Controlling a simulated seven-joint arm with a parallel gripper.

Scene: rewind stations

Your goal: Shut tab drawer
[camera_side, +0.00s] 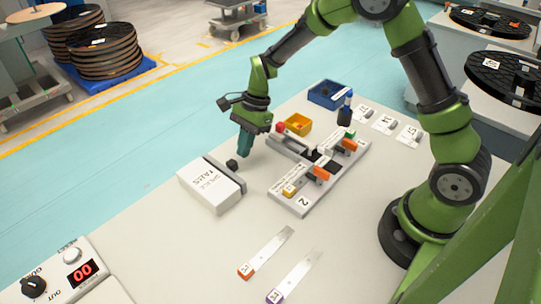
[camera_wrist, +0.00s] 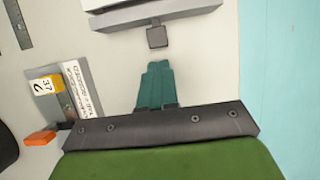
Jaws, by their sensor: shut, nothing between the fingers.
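The tab drawer is in a white box labelled as splice tabs (camera_side: 210,188), lying at the left of the table. Its grey front (camera_side: 226,175) has a dark square knob (camera_side: 232,164), which also shows in the wrist view (camera_wrist: 157,38). A narrow darker band shows between the white box and the grey front, so the drawer looks slightly out. My gripper (camera_side: 243,152) has teal fingers, shut and empty. In the wrist view its fingertips (camera_wrist: 158,66) point at the knob with a visible gap. Whether they are level with it is hard to tell.
A grey splice fixture (camera_side: 291,203) with orange and yellow parts stands right of the drawer box. A yellow bin (camera_side: 298,124) and a blue bin (camera_side: 327,95) are behind. Two labelled strips (camera_side: 270,252) lie in front. A counter panel (camera_side: 75,270) is at front left.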

